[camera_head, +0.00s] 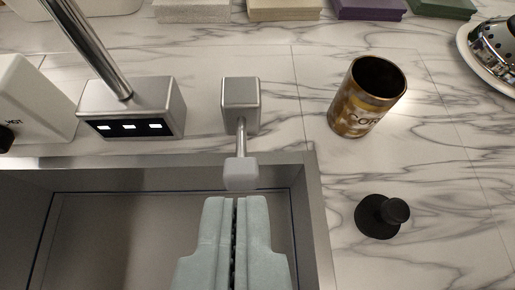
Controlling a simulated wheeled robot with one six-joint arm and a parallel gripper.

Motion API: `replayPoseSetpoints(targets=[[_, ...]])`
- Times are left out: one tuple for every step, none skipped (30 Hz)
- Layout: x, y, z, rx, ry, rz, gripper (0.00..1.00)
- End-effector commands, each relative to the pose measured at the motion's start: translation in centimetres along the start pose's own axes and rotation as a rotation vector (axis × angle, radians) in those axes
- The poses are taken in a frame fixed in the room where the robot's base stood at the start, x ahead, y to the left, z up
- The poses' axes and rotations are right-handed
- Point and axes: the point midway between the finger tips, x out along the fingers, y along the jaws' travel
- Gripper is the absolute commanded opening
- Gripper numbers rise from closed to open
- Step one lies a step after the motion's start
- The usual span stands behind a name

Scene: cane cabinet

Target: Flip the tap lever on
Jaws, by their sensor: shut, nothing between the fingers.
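The tap's lever (240,160) is a thin metal rod with a pale block-shaped end, sticking out from a small square metal base (240,95) behind the sink. The lever's end hangs over the sink's back edge. The tap body (135,112) is a silver box with three lit panels, left of the lever, with a tall metal spout (92,48) rising from it. My gripper (239,200) is shut and empty. Its fingertips sit just in front of the lever's end in the picture; I cannot tell whether they touch it.
The steel sink (318,215) lies below. A brown and gold cup (352,112) and a black knobbed stopper (372,218) stand on the marble counter at right. A white box marked HOT (32,95) is at left. Several coloured blocks (368,8) line the back. A plate (470,62) with a metal item is far right.

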Motion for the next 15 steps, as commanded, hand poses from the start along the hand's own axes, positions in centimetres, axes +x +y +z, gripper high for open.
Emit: replayPoseSetpoints(targets=[[0.0, 0.0, 0.0, 0.0, 0.0, 0.0, 0.0], [0.0, 0.0, 0.0, 0.0, 0.0, 0.0, 0.0], [0.0, 0.0, 0.0, 0.0, 0.0, 0.0, 0.0], [0.0, 0.0, 0.0, 0.0, 0.0, 0.0, 0.0], [0.0, 0.0, 0.0, 0.0, 0.0, 0.0, 0.0], [0.0, 0.0, 0.0, 0.0, 0.0, 0.0, 0.0], [0.0, 0.0, 0.0, 0.0, 0.0, 0.0, 0.0], [0.0, 0.0, 0.0, 0.0, 0.0, 0.0, 0.0], [0.1, 0.0, 0.0, 0.0, 0.0, 0.0, 0.0], [0.2, 0.0, 0.0, 0.0, 0.0, 0.0, 0.0], [0.3, 0.0, 0.0, 0.0, 0.0, 0.0, 0.0], [0.6, 0.0, 0.0, 0.0, -0.001, 0.0, 0.0], [0.9, 0.0, 0.0, 0.0, -0.001, 0.0, 0.0], [1.3, 0.0, 0.1, 0.0, -0.001, 0.0, 0.0], [1.8, 0.0, 0.1, 0.0, -0.001, 0.0, 0.0]])
